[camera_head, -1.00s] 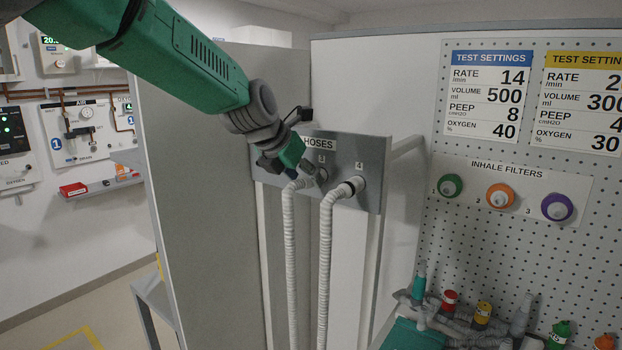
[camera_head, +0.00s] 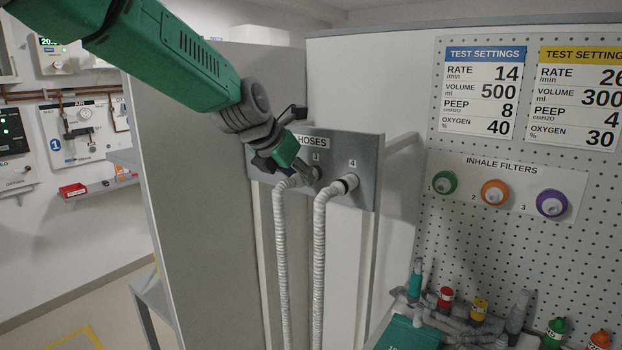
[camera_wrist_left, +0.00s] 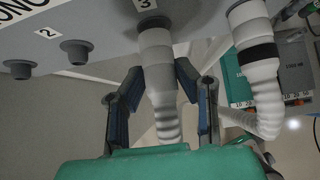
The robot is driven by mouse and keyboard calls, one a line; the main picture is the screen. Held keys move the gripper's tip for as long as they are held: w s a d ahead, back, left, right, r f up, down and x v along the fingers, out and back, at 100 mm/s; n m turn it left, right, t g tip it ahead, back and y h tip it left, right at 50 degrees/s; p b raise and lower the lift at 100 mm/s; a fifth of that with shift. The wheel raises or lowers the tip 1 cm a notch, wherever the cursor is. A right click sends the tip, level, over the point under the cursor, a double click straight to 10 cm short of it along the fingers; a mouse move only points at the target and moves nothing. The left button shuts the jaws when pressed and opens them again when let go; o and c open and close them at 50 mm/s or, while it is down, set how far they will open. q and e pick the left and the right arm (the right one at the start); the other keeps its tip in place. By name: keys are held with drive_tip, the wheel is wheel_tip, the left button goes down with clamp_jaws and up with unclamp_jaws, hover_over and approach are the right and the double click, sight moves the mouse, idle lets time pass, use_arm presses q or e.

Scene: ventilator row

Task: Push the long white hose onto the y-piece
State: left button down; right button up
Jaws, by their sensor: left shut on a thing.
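Two white corrugated hoses hang from a grey panel (camera_head: 368,150) labelled HOSES. The hose at position 3 (camera_head: 281,240) has its top end at the panel, and it also shows in the wrist view (camera_wrist_left: 162,85). My left gripper (camera_head: 302,176) is at that top end. In the wrist view its blue-padded fingers (camera_wrist_left: 160,88) stand on either side of the hose, shut on it just below the panel. The hose at position 4 (camera_head: 320,240) hangs to the right, with a black band near its top. I cannot make out the y-piece with certainty. My right gripper is not in view.
In the wrist view, position 2 has a bare grey peg (camera_wrist_left: 75,50). A pegboard (camera_head: 465,250) with inhale filters stands to the right. Below it are grey tubes (camera_head: 455,325), coloured caps and a green box (camera_head: 408,335). Hose 4 hangs close beside my gripper.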

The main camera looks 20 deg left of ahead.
use_arm(q)
drive_tip(key=shift+s+a+r, duration=0.1)
drive_tip(key=shift+s+a, duration=0.45)
drive_tip(key=shift+a, duration=0.15)
drive_tip(key=shift+s+a, duration=0.3)
drive_tip(key=shift+s, duration=0.55)
drive_tip(key=shift+s+a, duration=0.3)
drive_tip(key=shift+s, duration=0.55)
